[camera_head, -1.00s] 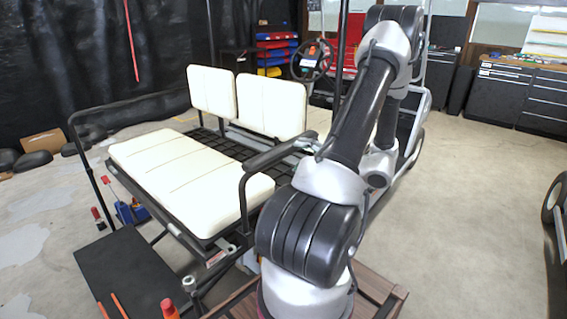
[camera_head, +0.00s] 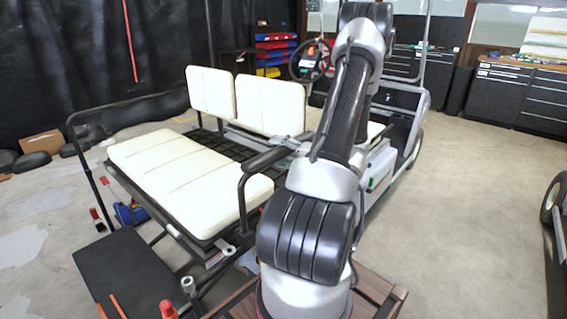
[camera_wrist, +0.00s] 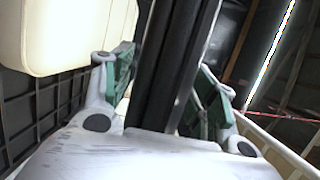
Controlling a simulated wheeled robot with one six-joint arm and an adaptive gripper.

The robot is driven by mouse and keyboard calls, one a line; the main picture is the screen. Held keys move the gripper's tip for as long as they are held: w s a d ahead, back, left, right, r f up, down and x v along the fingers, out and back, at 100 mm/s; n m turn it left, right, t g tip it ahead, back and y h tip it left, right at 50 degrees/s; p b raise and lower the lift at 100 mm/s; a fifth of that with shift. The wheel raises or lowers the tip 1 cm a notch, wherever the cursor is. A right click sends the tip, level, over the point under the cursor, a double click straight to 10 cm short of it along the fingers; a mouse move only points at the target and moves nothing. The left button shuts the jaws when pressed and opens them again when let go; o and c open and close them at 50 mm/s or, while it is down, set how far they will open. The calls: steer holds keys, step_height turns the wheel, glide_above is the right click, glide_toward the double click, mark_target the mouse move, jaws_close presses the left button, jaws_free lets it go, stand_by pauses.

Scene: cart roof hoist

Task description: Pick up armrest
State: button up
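The armrest (camera_head: 262,160) is a black bar on a bent black post at the near right end of the cream bench seat. In the wrist view it appears as a dark bar (camera_wrist: 172,70) running up between the two fingers. My gripper (camera_wrist: 160,80) is open, with one green-padded finger on each side of the bar. A gap shows on the left side; contact on the right cannot be told. In the head view my gripper (camera_head: 290,147) is at the far end of the armrest, partly hidden by my arm.
The cream seat cushion (camera_head: 165,180) and two backrests (camera_head: 270,104) are close to the left of my arm. A black rail (camera_head: 130,102) stands at the cart's far left. Open floor (camera_head: 480,210) lies to the right. Tool cabinets (camera_head: 520,95) stand at the back.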

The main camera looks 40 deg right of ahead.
jaws_close()
steer(key=shift+r, duration=0.15)
step_height(320, 180, up, 10)
steer(key=shift+f, duration=0.2)
steer(key=shift+r, duration=0.1)
steer(key=shift+s, duration=0.1)
